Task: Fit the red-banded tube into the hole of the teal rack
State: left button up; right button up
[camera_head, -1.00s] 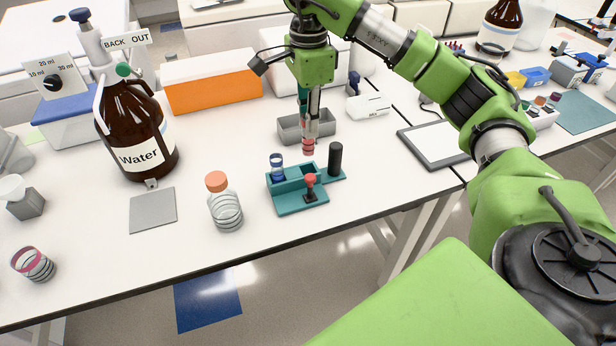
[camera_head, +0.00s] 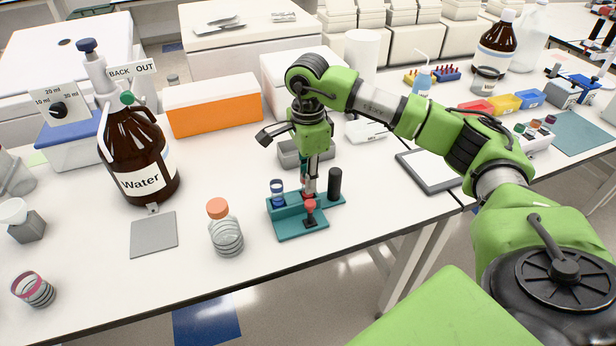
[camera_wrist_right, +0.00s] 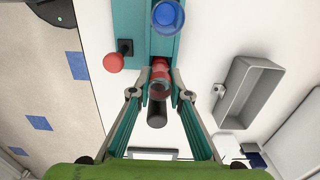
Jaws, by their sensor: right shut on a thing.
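The teal rack (camera_head: 289,229) stands near the table's front edge, with a blue-banded tube (camera_head: 277,190) upright in its left part. A red ball-topped lever (camera_head: 310,206) is at its front and a black post (camera_head: 334,184) at its right end. My right gripper (camera_head: 309,186) points down over the rack, shut on the red-banded tube. In the right wrist view, the red-banded tube (camera_wrist_right: 160,68) is between the fingertips (camera_wrist_right: 159,86), in line with the blue-banded tube (camera_wrist_right: 168,15) and the black post (camera_wrist_right: 157,114). Its lower end is at the rack; how deep is hidden. My left gripper is out of view.
A grey bin (camera_head: 289,156) stands just behind the rack; it also shows in the wrist view (camera_wrist_right: 247,93). An orange-capped bottle (camera_head: 226,236) stands left of the rack. A grey plate (camera_head: 153,237) and brown water bottle (camera_head: 140,160) are farther left.

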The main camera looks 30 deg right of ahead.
jog(key=o, duration=0.9)
jog(key=shift+o, duration=0.3)
jog(key=shift+r, duration=0.15)
jog(key=shift+w+r, duration=0.1)
jog(key=shift+r, duration=0.2)
notch_tip(320, 180, up, 11)
jog(key=b, duration=0.1)
jog(key=shift+r, duration=0.2)
